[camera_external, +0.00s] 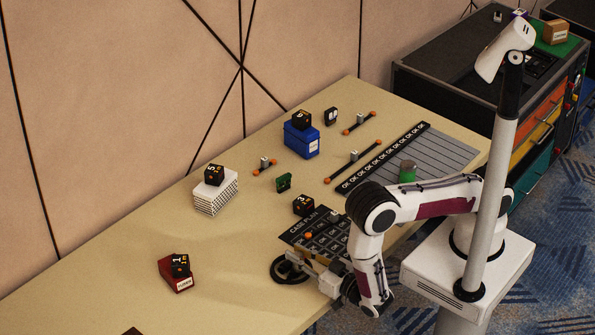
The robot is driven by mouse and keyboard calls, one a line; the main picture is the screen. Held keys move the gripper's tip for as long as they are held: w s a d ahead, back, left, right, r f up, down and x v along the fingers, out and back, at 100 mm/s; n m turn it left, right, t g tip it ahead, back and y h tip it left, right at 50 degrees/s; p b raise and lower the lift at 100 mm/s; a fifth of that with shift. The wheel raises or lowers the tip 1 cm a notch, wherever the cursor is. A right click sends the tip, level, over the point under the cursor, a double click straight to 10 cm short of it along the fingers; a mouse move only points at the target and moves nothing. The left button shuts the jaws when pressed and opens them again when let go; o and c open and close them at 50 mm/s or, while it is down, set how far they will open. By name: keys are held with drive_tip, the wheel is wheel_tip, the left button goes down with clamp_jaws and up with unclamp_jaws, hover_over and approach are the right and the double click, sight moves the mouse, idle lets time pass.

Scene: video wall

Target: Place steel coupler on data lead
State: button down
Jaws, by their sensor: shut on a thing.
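A black ring, seemingly the coiled data lead (275,274), lies on the table under and just left of the fingertips. I cannot tell whether the held piece touches the ring. Black bars with orange ends (368,161) lie further back, with small grey blocks on them.
The case plan board (298,238) is beside my gripper. A black numbered cube (303,205) stands behind it. A white stack (210,199), a blue box (301,142) and a red box (175,277) bear black cubes.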

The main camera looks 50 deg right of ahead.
drive_tip(key=shift+f, duration=0.15)
drive_tip(key=c, duration=1.9)
unclamp_jaws()
drive_tip(key=shift+r, duration=0.2)
drive_tip(key=s, duration=1.2)
